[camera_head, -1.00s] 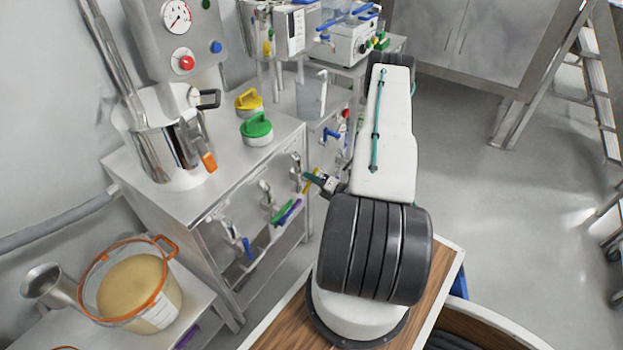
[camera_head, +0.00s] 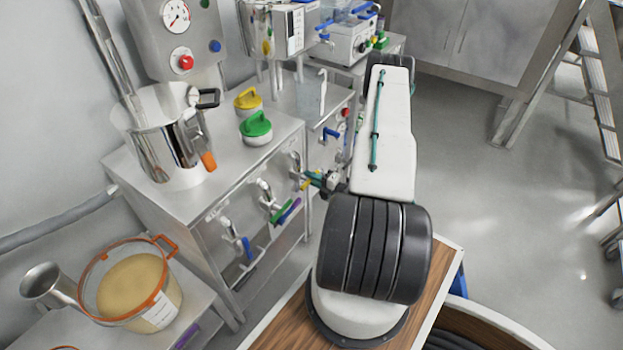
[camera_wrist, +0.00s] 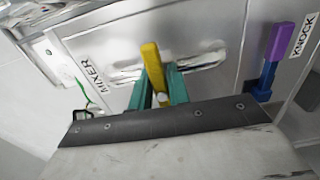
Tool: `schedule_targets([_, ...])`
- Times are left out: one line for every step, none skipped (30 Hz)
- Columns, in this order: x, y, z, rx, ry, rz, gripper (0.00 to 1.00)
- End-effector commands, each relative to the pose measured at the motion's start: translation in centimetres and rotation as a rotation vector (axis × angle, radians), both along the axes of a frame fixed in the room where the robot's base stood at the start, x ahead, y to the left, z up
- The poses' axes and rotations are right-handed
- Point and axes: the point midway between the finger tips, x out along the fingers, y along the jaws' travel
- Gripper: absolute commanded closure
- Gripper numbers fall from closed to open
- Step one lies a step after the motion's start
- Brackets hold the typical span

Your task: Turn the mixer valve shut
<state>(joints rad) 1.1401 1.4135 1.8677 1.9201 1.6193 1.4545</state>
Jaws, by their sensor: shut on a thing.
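The mixer valve's yellow lever (camera_wrist: 152,66) stands in front of a steel panel in the wrist view, right of a label (camera_wrist: 90,77) reading MIXER. My gripper (camera_wrist: 160,88) has its two green fingers on either side of the lever and is shut on it. The lever's tip shows beyond the fingers; its lower part is hidden. In the head view my gripper (camera_head: 316,180) is at the cabinet front, and a bit of yellow lever (camera_head: 306,184) shows beside it.
A blue and purple lever (camera_wrist: 273,62) beside a KNOCK label (camera_wrist: 302,36) is close on the right in the wrist view. In the head view, green (camera_head: 283,211) and blue (camera_head: 247,249) valve levers are further left on the cabinet (camera_head: 180,205). Open floor (camera_head: 500,230) lies right.

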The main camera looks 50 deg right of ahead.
Motion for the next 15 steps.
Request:
schedule_targets([-0.06,0.16,-0.12,0.004,0.002,0.002,1.0])
schedule_targets([-0.06,0.16,-0.12,0.004,0.003,0.002,1.0])
schedule_targets([-0.06,0.16,-0.12,0.004,0.003,0.002,1.0])
schedule_targets([-0.06,0.17,-0.12,0.004,0.003,0.002,1.0])
schedule_targets([-0.06,0.17,-0.12,0.004,0.003,0.002,1.0])
schedule_targets([-0.06,0.17,-0.12,0.004,0.003,0.002,1.0])
schedule_targets([-0.06,0.17,-0.12,0.004,0.003,0.002,1.0])
schedule_targets([-0.06,0.17,-0.12,0.004,0.003,0.002,1.0])
schedule_targets([-0.06,0.17,-0.13,0.004,0.003,0.002,1.0])
schedule_targets([-0.06,0.17,-0.12,0.004,0.003,0.002,0.77])
schedule_targets([-0.06,0.17,-0.12,0.004,0.003,0.002,0.68])
schedule_targets([-0.06,0.15,-0.11,0.003,0.002,0.001,0.61])
schedule_targets([-0.05,0.14,-0.1,0.003,0.002,0.001,0.61])
schedule_targets([-0.05,0.13,-0.09,0.003,0.002,0.001,0.61])
schedule_targets([-0.04,0.11,-0.08,0.002,0.002,0.001,0.61])
